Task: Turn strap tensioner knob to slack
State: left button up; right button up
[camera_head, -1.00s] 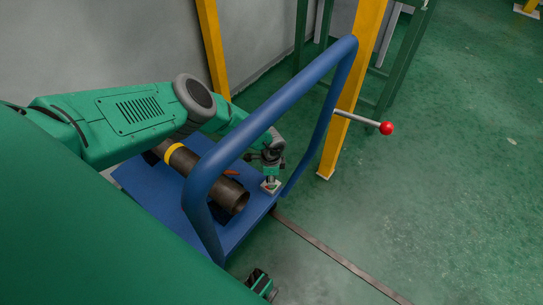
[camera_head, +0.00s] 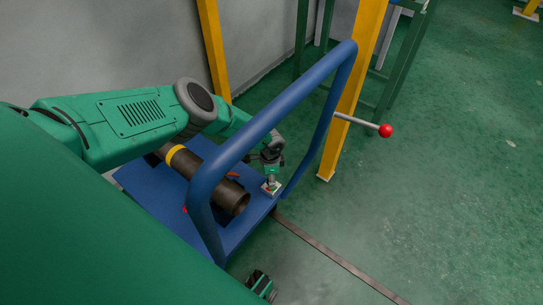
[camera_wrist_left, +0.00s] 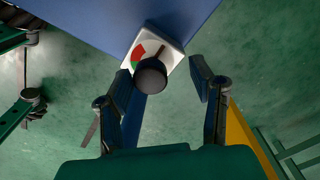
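The tensioner knob (camera_wrist_left: 150,76) is a round black knob on a square white plate (camera_wrist_left: 172,48) with a red and green dial. A thin dark mark crosses the dial beside the knob. The plate (camera_head: 271,188) sits at the right corner of the blue platform in the head view. My left gripper (camera_wrist_left: 162,82) is open over the knob. Its left finger lies close beside the knob, contact unclear, and its right finger stands clear of it. The left gripper (camera_head: 271,172) is above the plate in the head view. My right gripper (camera_head: 263,285) shows only partly at the bottom.
A dark pipe (camera_head: 210,182) with a yellow band lies on the blue platform (camera_head: 145,185). A blue tubular rail (camera_head: 270,115) arches over it, close to my left arm. A yellow post (camera_head: 350,95) and a red-ended lever (camera_head: 386,131) stand right. Green floor is open beyond.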

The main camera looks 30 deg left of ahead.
pick_arm(q)
jog(key=shift+s+d+f, duration=0.2)
jog(key=shift+d, duration=0.05)
notch_tip(320, 180, up, 12)
dwell(0.6)
jog(key=shift+a, duration=0.1)
dwell(0.4)
